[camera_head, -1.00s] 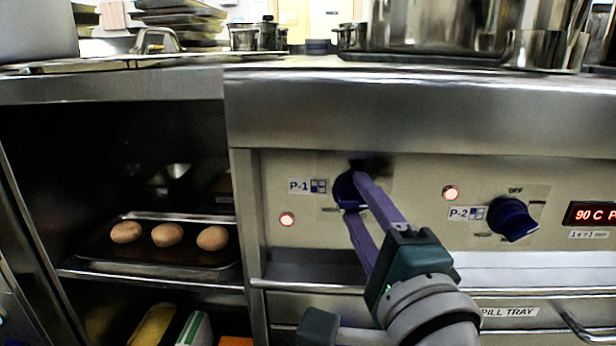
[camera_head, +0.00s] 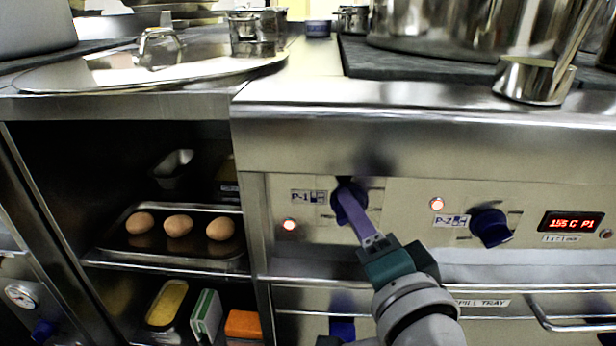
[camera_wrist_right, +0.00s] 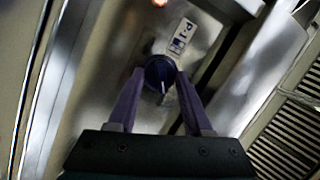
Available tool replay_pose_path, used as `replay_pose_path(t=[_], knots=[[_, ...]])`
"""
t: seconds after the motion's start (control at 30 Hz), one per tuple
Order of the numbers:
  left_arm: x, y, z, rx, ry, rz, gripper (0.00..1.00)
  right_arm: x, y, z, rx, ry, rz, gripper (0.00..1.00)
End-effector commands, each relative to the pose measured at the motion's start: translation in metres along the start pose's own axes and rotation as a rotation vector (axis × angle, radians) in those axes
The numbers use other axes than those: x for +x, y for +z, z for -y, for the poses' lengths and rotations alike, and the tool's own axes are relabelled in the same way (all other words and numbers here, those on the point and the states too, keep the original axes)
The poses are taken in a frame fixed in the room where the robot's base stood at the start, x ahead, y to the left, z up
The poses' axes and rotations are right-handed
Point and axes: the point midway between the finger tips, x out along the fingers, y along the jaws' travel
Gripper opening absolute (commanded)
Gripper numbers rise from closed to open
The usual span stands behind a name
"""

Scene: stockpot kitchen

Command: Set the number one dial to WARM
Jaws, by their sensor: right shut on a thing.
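The number one dial, a dark blue knob (camera_head: 344,194), sits on the steel panel right of the P-1 label (camera_head: 308,197). My right gripper (camera_head: 350,208) is shut on it, its purple fingers reaching in from the lower right. In the right wrist view the dial (camera_wrist_right: 159,72) sits between the two fingertips (camera_wrist_right: 160,82), with a white pointer line showing on its face. The fingers hide part of the dial in the head view, and I cannot read the markings around it. My left gripper is not in view.
A second blue dial (camera_head: 491,227) by the P-2 label and a red display (camera_head: 571,223) reading about 155 C P1 are to the right. Red lamps (camera_head: 290,225) glow. An open cabinet at left holds a tray (camera_head: 228,263) with brown round items. A drawer handle (camera_head: 575,325) juts out below.

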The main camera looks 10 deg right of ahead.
Motion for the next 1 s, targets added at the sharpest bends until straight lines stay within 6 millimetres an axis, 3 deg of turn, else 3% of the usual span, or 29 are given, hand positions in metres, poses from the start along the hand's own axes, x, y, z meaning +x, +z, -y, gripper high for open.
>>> replay_pose_path(t=[0.37, 0.4, 0.67, 1.0], knots=[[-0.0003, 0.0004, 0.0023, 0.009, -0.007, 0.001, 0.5, 0.0003, -0.0005, 0.0006, -0.003, -0.001, -0.002, 0.0], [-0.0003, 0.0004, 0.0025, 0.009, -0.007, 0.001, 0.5, 0.0003, -0.0005, 0.0005, -0.003, -0.001, -0.002, 0.52], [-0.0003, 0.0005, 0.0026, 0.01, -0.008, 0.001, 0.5, 0.0002, -0.0003, 0.0003, -0.003, 0.0, -0.001, 0.8], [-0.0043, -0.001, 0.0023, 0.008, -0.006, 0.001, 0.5, -0.0086, -0.0004, 0.0006, -0.003, 0.002, 0.0, 0.8]])
